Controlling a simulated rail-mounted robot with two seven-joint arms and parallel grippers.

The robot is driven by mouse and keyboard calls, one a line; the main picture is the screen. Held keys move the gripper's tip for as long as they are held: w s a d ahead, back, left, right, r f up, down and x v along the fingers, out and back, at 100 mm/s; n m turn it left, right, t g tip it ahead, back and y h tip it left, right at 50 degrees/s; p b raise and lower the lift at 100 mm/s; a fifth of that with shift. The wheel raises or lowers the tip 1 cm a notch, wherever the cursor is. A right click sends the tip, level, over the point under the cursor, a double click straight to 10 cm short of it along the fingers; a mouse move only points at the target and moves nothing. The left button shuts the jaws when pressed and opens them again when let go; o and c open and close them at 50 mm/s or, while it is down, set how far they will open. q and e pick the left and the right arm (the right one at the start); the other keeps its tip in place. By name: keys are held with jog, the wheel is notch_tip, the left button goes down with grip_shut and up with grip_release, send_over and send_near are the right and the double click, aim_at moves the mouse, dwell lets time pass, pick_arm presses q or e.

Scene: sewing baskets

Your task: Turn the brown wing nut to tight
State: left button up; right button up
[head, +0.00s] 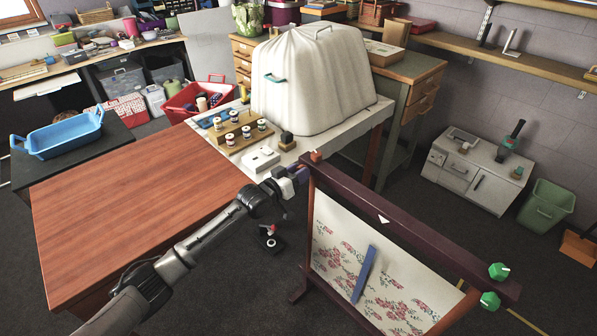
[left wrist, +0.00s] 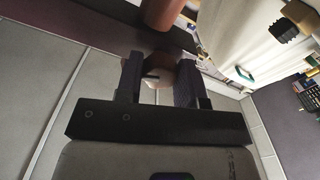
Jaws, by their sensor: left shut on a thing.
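The brown wing nut (left wrist: 158,74) sits between the fingers of my left gripper in the left wrist view, with a dark mark and a pale patch on its face. My left gripper (left wrist: 158,82) is shut on it. In the head view, my left gripper (head: 295,176) is at the left end of the dark purple-brown beam (head: 420,236) of a fabric frame. The fingers hide the nut there. An orange-brown piece (head: 316,156) stands up just beyond the fingertips. I do not see my right gripper.
Two green nuts (head: 498,271) are at the beam's right end. Floral fabric (head: 375,280) hangs below, with a blue strip (head: 365,273) on it. A white table (head: 215,140) with a spool rack (head: 240,131) and a wooden table (head: 120,200) stand close to my left arm.

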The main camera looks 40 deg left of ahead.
pick_arm(q)
jog(key=m+p, duration=0.1)
jog(key=m, duration=0.2)
jog(key=shift+m, duration=0.3)
dwell(0.5)
jog(key=o, duration=0.9)
jog(key=shift+s+a+p, duration=0.3)
jog(key=shift+s, duration=2)
jog(key=shift+s+a+p, duration=0.25)
jog(key=shift+s+a, duration=0.1)
jog(key=shift+s, duration=1.9)
jog(key=shift+s+a+p, duration=0.3)
jog(key=shift+s, duration=2)
